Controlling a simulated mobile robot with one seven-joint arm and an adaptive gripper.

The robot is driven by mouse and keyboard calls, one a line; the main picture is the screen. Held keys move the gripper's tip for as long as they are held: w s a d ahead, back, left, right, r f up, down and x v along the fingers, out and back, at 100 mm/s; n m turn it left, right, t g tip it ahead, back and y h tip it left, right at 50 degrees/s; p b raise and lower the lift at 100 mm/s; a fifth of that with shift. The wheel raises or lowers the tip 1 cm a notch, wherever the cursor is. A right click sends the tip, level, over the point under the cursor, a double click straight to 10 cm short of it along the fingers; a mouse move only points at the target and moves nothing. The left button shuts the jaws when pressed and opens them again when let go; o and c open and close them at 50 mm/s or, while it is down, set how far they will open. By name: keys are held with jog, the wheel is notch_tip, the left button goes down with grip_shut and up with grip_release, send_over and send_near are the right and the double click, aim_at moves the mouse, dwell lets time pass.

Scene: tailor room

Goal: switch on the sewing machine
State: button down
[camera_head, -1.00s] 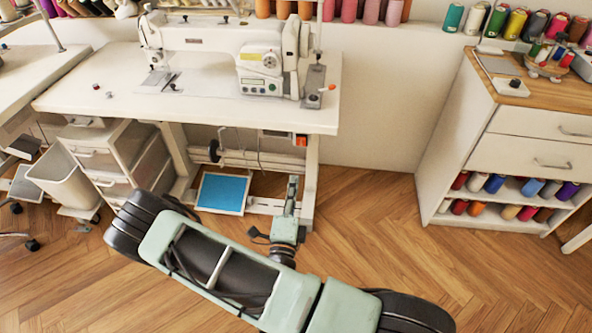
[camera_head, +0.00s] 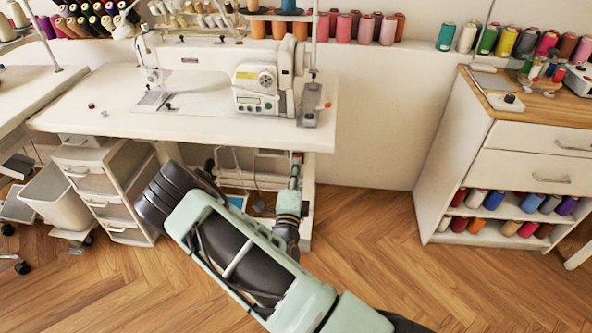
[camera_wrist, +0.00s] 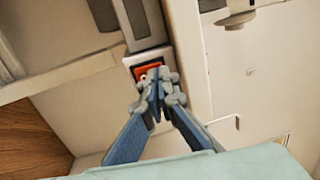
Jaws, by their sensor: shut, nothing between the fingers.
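The white sewing machine (camera_head: 222,58) stands on its white table (camera_head: 95,117) in the head view. In the wrist view, a red switch (camera_wrist: 143,70) sits in a dark housing at the end of a grey box (camera_wrist: 141,22). My gripper (camera_wrist: 157,76) has its fingertips together, with nothing between them. The tips overlap the lower part of the red switch, and I cannot tell whether they touch it. In the head view, my gripper (camera_head: 296,160) is just under the front right edge of the table and covers most of the switch there.
White drawers (camera_head: 104,185) and a pale bin (camera_head: 58,197) stand at the table's left. A cabinet (camera_head: 520,140) with thread spools stands at the right. Wooden floor is clear between table and cabinet.

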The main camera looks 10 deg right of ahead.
jog(key=p, duration=0.1)
jog(key=r+p, duration=0.1)
jog(key=p, duration=0.1)
jog(key=shift+w+g, duration=0.25)
jog(key=shift+g, duration=0.15)
jog(key=r+p+v, duration=0.3)
jog(key=v, duration=1)
jog(key=shift+s, duration=0.4)
